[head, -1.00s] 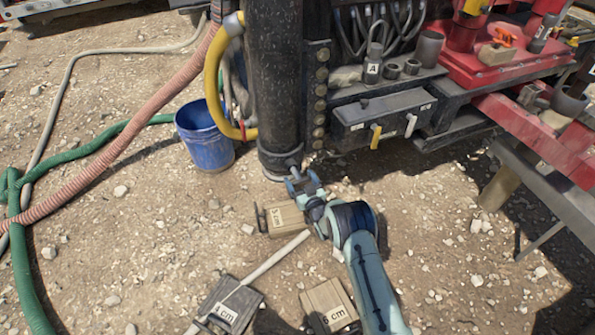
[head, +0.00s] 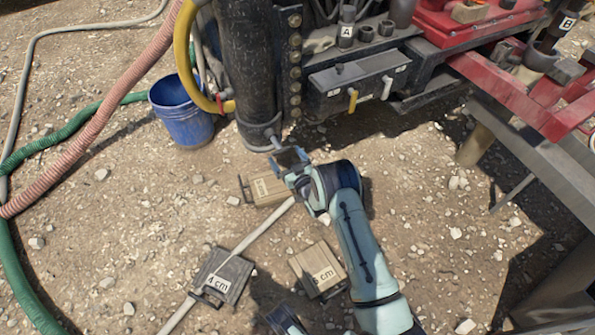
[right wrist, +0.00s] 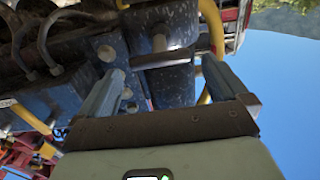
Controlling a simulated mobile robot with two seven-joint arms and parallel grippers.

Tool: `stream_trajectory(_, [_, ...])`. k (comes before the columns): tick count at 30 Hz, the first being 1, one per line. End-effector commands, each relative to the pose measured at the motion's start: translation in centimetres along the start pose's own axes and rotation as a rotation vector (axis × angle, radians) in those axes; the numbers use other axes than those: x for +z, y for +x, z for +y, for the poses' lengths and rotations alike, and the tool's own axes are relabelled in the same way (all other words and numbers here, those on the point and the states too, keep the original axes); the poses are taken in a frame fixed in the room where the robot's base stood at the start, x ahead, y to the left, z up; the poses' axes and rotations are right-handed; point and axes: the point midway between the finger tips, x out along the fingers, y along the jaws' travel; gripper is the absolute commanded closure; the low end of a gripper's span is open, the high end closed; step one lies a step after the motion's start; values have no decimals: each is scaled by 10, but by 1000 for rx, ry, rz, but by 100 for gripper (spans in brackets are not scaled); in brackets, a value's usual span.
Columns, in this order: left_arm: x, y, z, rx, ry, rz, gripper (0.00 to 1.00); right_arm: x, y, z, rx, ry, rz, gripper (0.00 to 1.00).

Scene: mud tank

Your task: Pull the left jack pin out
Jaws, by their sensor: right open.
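The left jack (head: 248,80) is a thick dark upright column. Its pin (head: 273,141) is a short grey rod sticking out low on the column, toward my right gripper. My right gripper (head: 288,158) is open just in front of the pin's near end. The head view does not show clearly whether the fingers touch the pin. In the right wrist view, my open right gripper (right wrist: 165,88) has its two fingers well apart, with the jack column and a short grey rod end (right wrist: 159,42) beyond and between them.
Wooden blocks lie on the gravel below: one beside the gripper (head: 268,188), one marked 6 cm (head: 310,262) and a dark one marked 4 cm (head: 233,266). A pale rod (head: 262,230) crosses there. A blue bucket (head: 182,118) and hoses (head: 85,150) are left.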

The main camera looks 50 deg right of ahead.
Motion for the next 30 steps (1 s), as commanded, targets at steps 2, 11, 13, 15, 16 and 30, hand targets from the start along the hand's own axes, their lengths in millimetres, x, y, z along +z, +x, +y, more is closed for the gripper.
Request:
stream_trajectory(2, [-11,-11,9,15,9,36,57,-3,-20,1,2,1,-5,0])
stream_trajectory(11, [-16,-29,24,40,24,58,57,0,-80,1,2,0,-5,0])
stream_trajectory(13, [-12,-30,24,40,25,46,57,0,-88,1,2,0,-4,0])
stream_trajectory(15, [-10,-31,24,40,25,39,57,0,-94,1,1,0,-3,0])
stream_trajectory(16, [-9,-31,24,40,25,37,57,0,-95,0,1,0,-2,0])
stream_trajectory(30, [-8,-31,24,40,25,34,57,0,-98,0,1,-1,-2,0])
